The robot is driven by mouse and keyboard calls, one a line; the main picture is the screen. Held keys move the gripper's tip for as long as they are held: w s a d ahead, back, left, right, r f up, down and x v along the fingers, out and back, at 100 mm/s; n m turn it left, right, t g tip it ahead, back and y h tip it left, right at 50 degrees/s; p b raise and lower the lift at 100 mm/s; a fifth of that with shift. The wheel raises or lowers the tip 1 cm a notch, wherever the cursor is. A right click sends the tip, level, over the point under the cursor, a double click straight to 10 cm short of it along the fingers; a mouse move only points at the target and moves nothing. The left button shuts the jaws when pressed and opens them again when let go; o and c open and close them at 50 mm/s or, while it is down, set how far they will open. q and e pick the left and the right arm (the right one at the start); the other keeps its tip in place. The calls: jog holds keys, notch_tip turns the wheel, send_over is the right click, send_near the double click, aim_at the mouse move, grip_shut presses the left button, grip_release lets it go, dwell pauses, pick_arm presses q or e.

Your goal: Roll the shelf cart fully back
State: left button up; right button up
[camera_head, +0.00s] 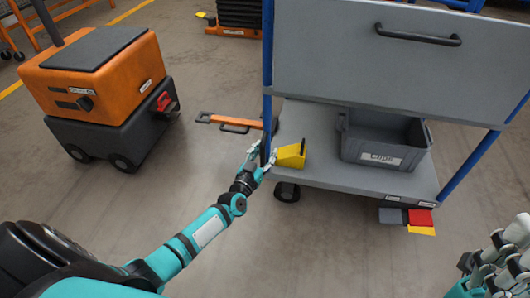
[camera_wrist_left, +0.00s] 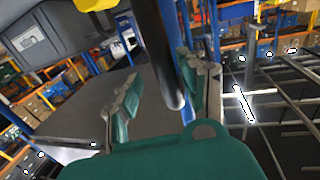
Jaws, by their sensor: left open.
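The shelf cart is a grey cart with blue posts; its lower shelf (camera_head: 350,178) and upper panel (camera_head: 400,75) show in the head view. A dark handle (camera_head: 418,36) is fixed on the panel. My left gripper (camera_head: 262,163) is open at the cart's left post (camera_head: 267,60), beside a yellow block (camera_head: 290,157) on the shelf edge. In the left wrist view a dark upright bar (camera_wrist_left: 160,50) stands between the open fingers of the gripper (camera_wrist_left: 165,92); contact is unclear. My right gripper (camera_head: 505,270) is at the bottom right, apart from the cart; its opening is unclear.
A grey bin (camera_head: 385,140) sits on the lower shelf. Grey, red and yellow pedals (camera_head: 420,218) jut from its front. An orange and black vehicle (camera_head: 105,85) stands at left, with an orange tow bar (camera_head: 230,123) reaching towards the cart. Floor (camera_head: 330,255) in front is clear.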

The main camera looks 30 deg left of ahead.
pick_arm(q)
jog(key=s, duration=1.2)
jog(key=shift+d, duration=0.25)
